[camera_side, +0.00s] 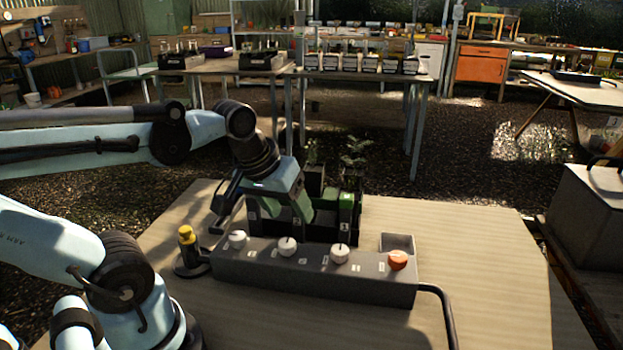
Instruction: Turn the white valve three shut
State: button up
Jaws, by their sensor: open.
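A long grey manifold block (300,272) lies across the table with three white knobs and one orange knob (398,260) on top. The third white knob from the left (340,253) seems to be valve three; the small labels are too small to read. The other white knobs are the left one (237,239) and the middle one (287,246). My gripper (262,222) is open and points down above and behind the block's left half, left of the third knob. It appears apart from the knobs. How far each knob is turned is hard to tell.
Behind the block stand dark and green planters (347,205) with plants, close to my gripper. A yellow-topped post (187,240) on a round black base stands left of the block. A dark hose (441,305) leaves the right end. The table's right side (490,260) is clear.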

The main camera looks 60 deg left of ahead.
aim_at(238, 236)
jog(key=s+a+r+n+g, duration=0.5)
jog(key=s+a+n, duration=0.2)
jog(key=n, duration=0.7)
jog(key=shift+h, duration=0.4)
jog(key=shift+a+f, duration=0.1)
jog(key=shift+f, duration=5.75)
jog(key=shift+c, duration=0.2)
jog(key=c, duration=1)
